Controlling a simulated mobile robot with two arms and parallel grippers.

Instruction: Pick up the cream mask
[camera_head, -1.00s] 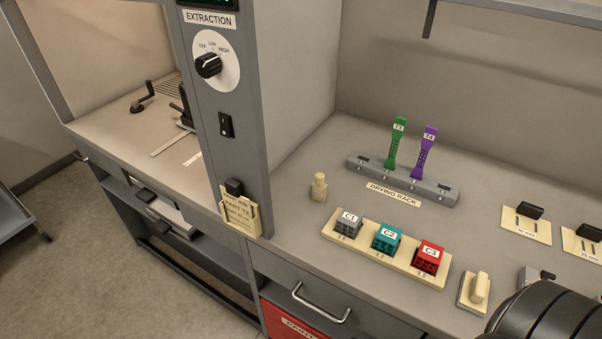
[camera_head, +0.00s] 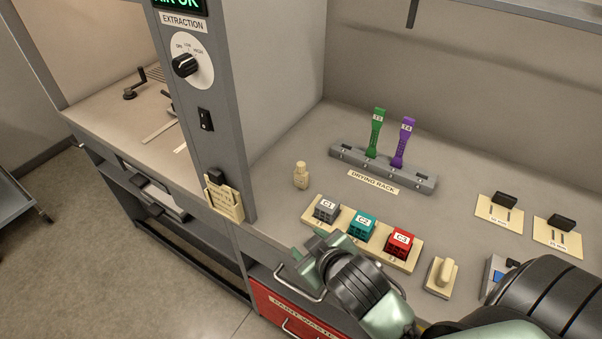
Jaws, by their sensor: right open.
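Two cream plates with slots and black handles lie flat at the right of the counter: one marked 30 mm (camera_head: 486,209) and one marked 25 mm (camera_head: 546,237). Another cream plate (camera_head: 226,203) with lettering hangs on the front of the grey pillar, a black piece at its top. I cannot tell by look alone which of these is the mask. My right gripper (camera_head: 300,262) is open and empty at the counter's front edge, in front of the cream block tray and apart from all the plates. My left gripper is not in view.
The cream tray (camera_head: 311,216) holds blocks C1 (camera_head: 327,209), C2 (camera_head: 362,226) and C3 (camera_head: 401,243). A small cream bottle (camera_head: 300,176) stands behind it. The drying rack (camera_head: 425,184) holds a green and a purple piece. Drawer handles (camera_head: 298,287) are below my gripper.

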